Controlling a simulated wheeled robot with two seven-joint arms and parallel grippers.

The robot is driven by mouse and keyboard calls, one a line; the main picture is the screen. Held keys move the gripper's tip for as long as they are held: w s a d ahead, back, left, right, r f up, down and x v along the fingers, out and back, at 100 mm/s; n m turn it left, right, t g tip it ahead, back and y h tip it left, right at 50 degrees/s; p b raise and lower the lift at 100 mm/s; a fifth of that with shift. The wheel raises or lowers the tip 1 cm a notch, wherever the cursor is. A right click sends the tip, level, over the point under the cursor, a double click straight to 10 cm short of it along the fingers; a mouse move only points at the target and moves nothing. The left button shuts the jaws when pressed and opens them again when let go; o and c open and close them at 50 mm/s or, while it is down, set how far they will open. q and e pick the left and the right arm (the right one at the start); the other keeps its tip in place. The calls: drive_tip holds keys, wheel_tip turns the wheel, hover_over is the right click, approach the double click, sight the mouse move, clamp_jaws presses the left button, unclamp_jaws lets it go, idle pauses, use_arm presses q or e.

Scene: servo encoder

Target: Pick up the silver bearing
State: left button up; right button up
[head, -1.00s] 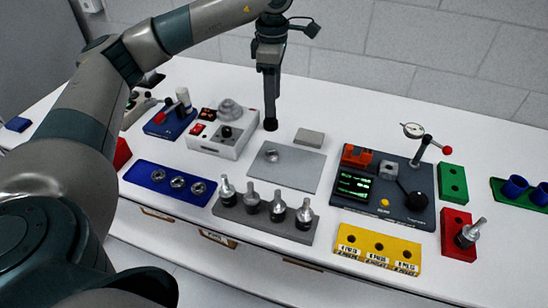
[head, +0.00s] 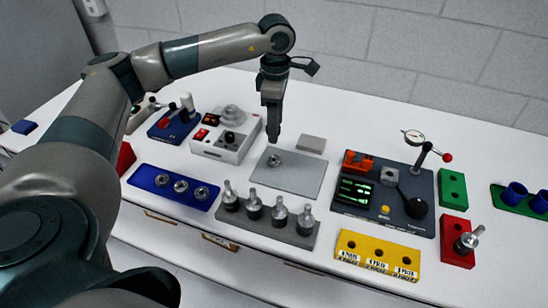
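A small silver ring-shaped bearing (head: 274,160) lies on a flat grey plate (head: 300,178) in the middle of the table. Several similar silver rings (head: 181,186) sit in a row on a blue tray (head: 142,179) to the left. My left gripper (head: 273,138) points down just above and behind the bearing on the plate, apart from it. Its fingers appear as one narrow dark shape, so I cannot tell whether they are open. No object shows in them. My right gripper is not in view.
Silver tool holders stand upright in a grey rack (head: 262,229) in front of the plate. A white control box (head: 219,150) is left of the gripper. A dark instrument panel (head: 414,226) and a yellow block (head: 381,243) are at right. A small grey block (head: 311,144) lies behind the plate.

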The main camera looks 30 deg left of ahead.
use_arm(q)
wheel_tip(320, 180, down, 5)
drive_tip(key=shift+f+p, duration=0.1)
drive_tip(key=shift+p, duration=0.8)
drive_tip(key=shift+f, duration=0.5)
drive_tip(key=shift+s+f+p, duration=0.2)
drive_tip(key=shift+f+p, duration=0.5)
drive_tip(key=shift+p, duration=0.2)
wheel_tip(320, 180, down, 3)
drive_tip(key=shift+s+p, duration=0.1)
drive_tip(key=shift+p, duration=0.65)
drive_tip(key=shift+f, duration=0.4)
